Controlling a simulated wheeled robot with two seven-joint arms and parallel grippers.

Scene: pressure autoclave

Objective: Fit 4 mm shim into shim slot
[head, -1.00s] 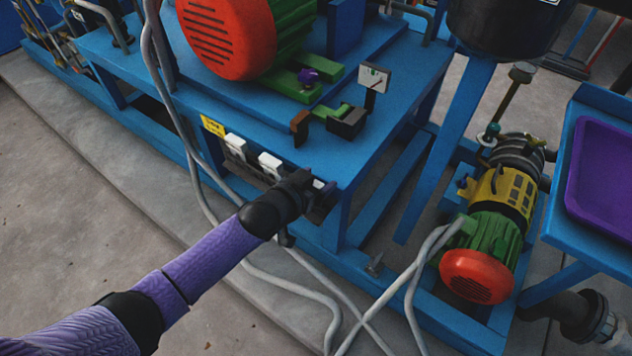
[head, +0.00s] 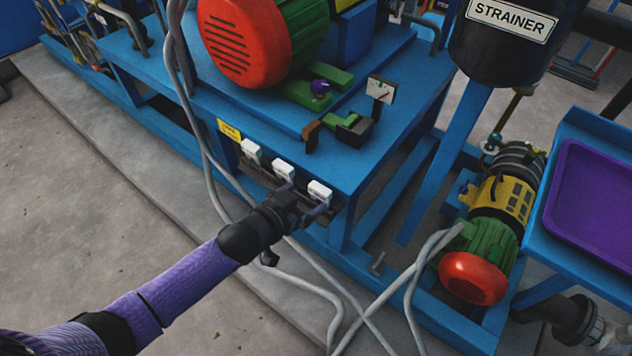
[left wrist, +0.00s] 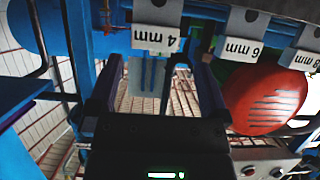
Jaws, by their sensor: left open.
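The 4 mm shim (left wrist: 148,85) hangs from its white tag, marked 4 mm (left wrist: 157,40), upside down in the left wrist view. In the head view its tag (head: 319,192) is the rightmost of three on the blue skid's front edge. My left gripper (head: 302,200) is open and empty in front of this tag. In the left wrist view its two dark fingers (left wrist: 155,85) stand on either side of the shim, with gaps. The shim slot is not clearly identifiable; a green and black fixture (head: 353,130) sits by the motor foot. My right gripper is not in view.
The 6 mm tag (left wrist: 243,48) and 8 mm tag (left wrist: 308,62) hang beside the 4 mm one. A red and green motor (head: 245,45) stands on the skid. Grey hoses (head: 330,290) run below my arm. A purple tray (head: 590,205) lies at right.

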